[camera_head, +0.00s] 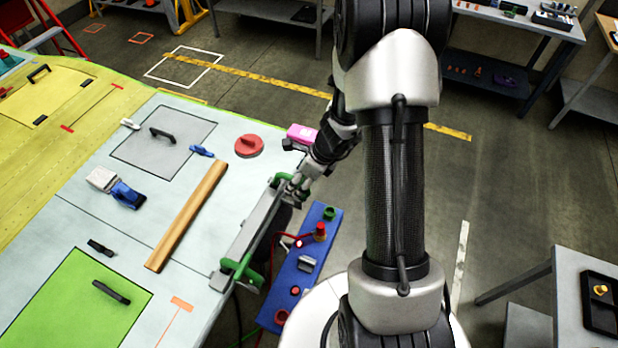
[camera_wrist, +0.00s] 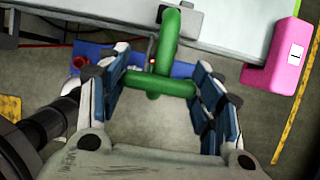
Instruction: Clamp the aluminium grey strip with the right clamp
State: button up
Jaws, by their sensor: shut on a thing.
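The aluminium grey strip (camera_head: 253,232) lies along the table's right edge in the head view. One green clamp (camera_head: 240,271) is at its near end. A second green clamp (camera_head: 284,179), farther right, is at its far end, partly hidden by my gripper (camera_head: 296,186). In the wrist view, my gripper (camera_wrist: 160,92) has its blue-padded fingers closed on the two ends of this clamp's green crossbar (camera_wrist: 160,84). The clamp's upright green part (camera_wrist: 178,30) overlaps the pale table edge. Whether its jaw presses on the strip cannot be told.
A pink block (camera_head: 301,134) sits at the table edge beside my gripper; it also shows in the wrist view (camera_wrist: 284,58). A blue bench (camera_head: 291,289) with small parts stands beside the strip. A wooden bar (camera_head: 187,215) and red disc (camera_head: 249,146) lie on the table.

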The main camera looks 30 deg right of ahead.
jog(key=shift+w+a, duration=0.75)
jog(key=shift+w, duration=0.25)
jog(key=o, duration=1.5)
jog(key=shift+o, duration=0.2)
jog(key=v, duration=1.2)
jog(key=shift+s+f, duration=0.1)
